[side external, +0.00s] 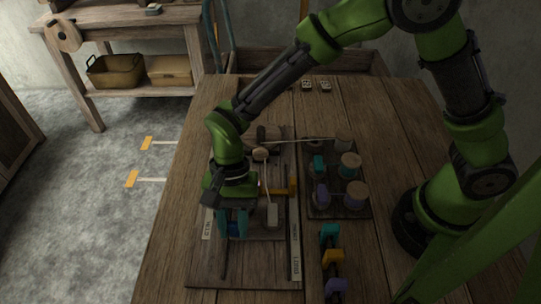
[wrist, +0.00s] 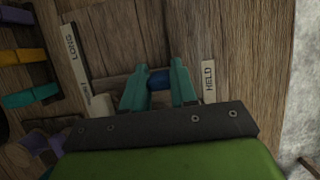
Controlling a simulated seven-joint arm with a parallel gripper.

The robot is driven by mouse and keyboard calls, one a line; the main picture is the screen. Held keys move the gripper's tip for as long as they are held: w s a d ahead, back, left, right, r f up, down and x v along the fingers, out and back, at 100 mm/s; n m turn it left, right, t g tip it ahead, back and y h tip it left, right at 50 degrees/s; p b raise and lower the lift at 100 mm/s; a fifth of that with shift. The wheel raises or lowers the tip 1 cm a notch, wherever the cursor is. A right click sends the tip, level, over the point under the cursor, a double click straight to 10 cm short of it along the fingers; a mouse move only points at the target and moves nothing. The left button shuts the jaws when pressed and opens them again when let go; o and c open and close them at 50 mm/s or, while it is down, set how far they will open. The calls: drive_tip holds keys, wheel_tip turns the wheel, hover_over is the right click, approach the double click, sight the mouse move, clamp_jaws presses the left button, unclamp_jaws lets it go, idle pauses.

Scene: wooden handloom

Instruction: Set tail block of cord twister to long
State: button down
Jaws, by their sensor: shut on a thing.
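The cord twister (side external: 203,274) is a wooden board on the bench, and my gripper (side external: 237,225) is over its front part. In the wrist view, the teal fingers of my gripper (wrist: 159,72) are closed on a dark blue piece (wrist: 160,79), seemingly the grip of the tail block. The block itself is mostly hidden by the fingers and palm. A pale strip (wrist: 75,55) reads LONG at its upper end, with a second word, partly legible, lower down. A HELD label (wrist: 208,80) is on the other side.
A dark tray (side external: 337,212) with several spools stands right of the twister. Coloured clips (side external: 332,258) lie on the bench in front of it. A pale block (side external: 272,215) on a rod is close beside my gripper. The bare board in front is clear.

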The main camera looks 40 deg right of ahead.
drive_tip(key=s+a, duration=0.5)
drive_tip(key=shift+s+a, duration=0.2)
drive_tip(key=c, duration=1)
unclamp_jaws()
drive_tip(key=shift+s+a, duration=0.1)
drive_tip(key=shift+o, duration=0.4)
drive_tip(key=shift+r, duration=0.1)
drive_tip(key=shift+w+d+r, duration=0.25)
drive_tip(key=v, duration=1.6)
